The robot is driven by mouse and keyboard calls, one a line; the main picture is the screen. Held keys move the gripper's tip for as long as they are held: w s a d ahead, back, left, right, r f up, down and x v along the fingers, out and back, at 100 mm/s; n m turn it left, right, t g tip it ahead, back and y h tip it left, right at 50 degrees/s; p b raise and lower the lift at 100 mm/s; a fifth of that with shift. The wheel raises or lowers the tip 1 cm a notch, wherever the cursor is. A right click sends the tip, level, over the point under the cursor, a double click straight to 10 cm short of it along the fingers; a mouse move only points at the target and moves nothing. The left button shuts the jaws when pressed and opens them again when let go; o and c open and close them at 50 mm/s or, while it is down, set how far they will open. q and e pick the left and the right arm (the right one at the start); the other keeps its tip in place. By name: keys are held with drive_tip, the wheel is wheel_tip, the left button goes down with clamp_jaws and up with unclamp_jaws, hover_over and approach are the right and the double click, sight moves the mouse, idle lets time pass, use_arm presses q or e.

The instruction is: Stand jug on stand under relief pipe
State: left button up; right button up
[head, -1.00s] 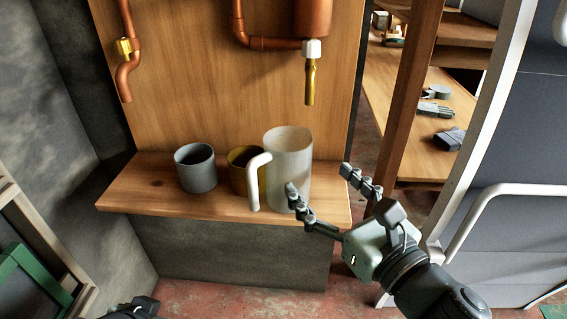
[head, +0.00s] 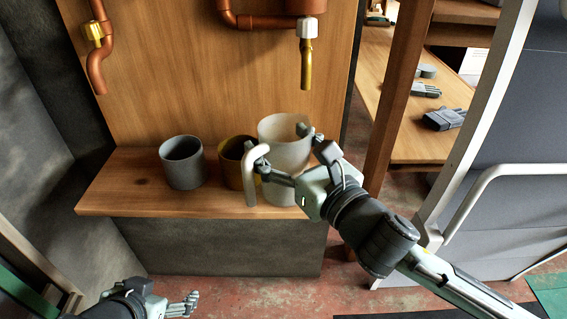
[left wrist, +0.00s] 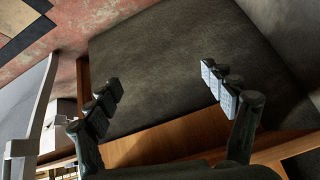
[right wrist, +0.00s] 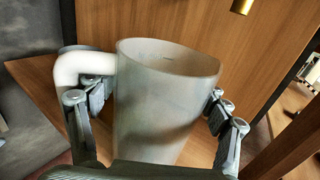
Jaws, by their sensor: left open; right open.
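The jug (head: 282,160) is translucent white with a pale handle on its left. It stands upright on the wooden ledge (head: 130,193), near the ledge's right end. My right gripper (head: 284,148) is open around the jug. In the right wrist view, one finger is by the handle and the other is at the right side of the jug (right wrist: 165,100); contact is unclear. A brass pipe end (head: 306,68) under a white fitting hangs above and slightly right of the jug. I cannot make out a separate stand. My left gripper (left wrist: 160,84) is open and empty, low at the left.
A grey cup (head: 182,165) and a brass-coloured pot (head: 232,158), partly hidden by the jug, stand left of the jug. A copper pipe (head: 97,70) hangs at the left. A wooden post (head: 392,120) rises at the right. A bench (head: 400,125) with gloves lies behind it.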

drive_tip(key=shift+x, duration=0.85)
drive_tip(key=shift+c, duration=0.5)
drive_tip(key=c, duration=0.8)
drive_tip(key=shift+r, duration=0.15)
drive_tip(key=shift+c, duration=0.2)
